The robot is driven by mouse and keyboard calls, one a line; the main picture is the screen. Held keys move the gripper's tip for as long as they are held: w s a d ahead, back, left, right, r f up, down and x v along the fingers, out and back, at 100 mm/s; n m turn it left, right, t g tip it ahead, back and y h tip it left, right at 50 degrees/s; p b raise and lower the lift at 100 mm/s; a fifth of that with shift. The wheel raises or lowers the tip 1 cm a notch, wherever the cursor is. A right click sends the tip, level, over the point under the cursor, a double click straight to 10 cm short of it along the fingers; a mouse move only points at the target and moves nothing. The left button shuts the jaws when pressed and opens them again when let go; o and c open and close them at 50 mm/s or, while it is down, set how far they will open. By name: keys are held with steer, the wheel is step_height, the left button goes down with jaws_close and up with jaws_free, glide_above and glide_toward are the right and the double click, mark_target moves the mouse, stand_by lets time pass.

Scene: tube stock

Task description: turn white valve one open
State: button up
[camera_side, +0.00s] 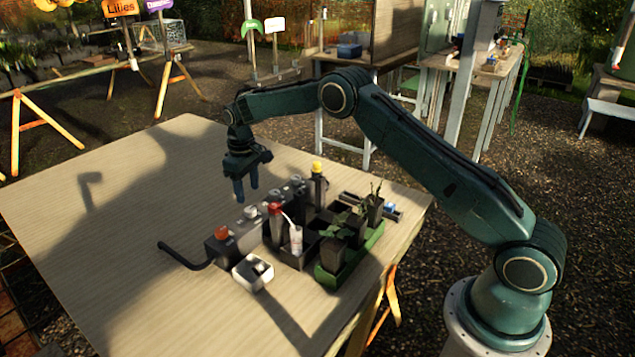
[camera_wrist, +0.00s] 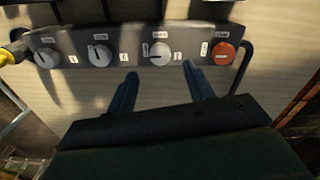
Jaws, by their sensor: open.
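A grey valve box (camera_wrist: 130,42) carries a row of three white knobs and one orange-red knob (camera_wrist: 222,53). The white knob beside the orange one (camera_wrist: 160,53) lies just beyond my fingertips in the wrist view; the other white knobs (camera_wrist: 100,56) and (camera_wrist: 46,58) are further left. Small labels are too blurred to read surely, so I cannot tell which knob is valve one. In the side view the box (camera_side: 236,248) lies on the table. My gripper (camera_side: 247,191) points down, open and empty, apart from the knobs; it also shows in the wrist view (camera_wrist: 160,73).
A red-capped bottle (camera_side: 276,222), a pale bottle (camera_side: 296,240) and a yellow-capped bottle (camera_side: 318,188) stand near the box. A green plant tray (camera_side: 350,264) and a small white tray (camera_side: 243,276) are in front. A black hose (camera_side: 183,260) leaves the box. The table's left is clear.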

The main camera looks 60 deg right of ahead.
step_height(320, 180, up, 8)
stand_by(0.4)
step_height(320, 180, up, 12)
steer(key=t, duration=0.1)
glide_above(251, 210)
steer(key=s+a, duration=0.1)
steer(key=s, duration=0.6)
steer(key=s+a+r+m+t, duration=0.1)
steer(key=s+r, duration=0.3)
steer(key=s, duration=0.2)
steer(key=s+r+t, duration=0.1)
steer(key=s+r, duration=0.2)
steer(key=s, duration=0.3)
steer(key=s+a+f+t, duration=0.1)
steer(key=s+f, duration=0.1)
steer(key=s, duration=1)
steer(key=s+f+m+t, duration=0.1)
steer(key=s+f, duration=0.1)
steer(key=s, duration=1.1)
steer(key=shift+a+t, duration=0.3)
steer(key=shift+a, duration=0.1)
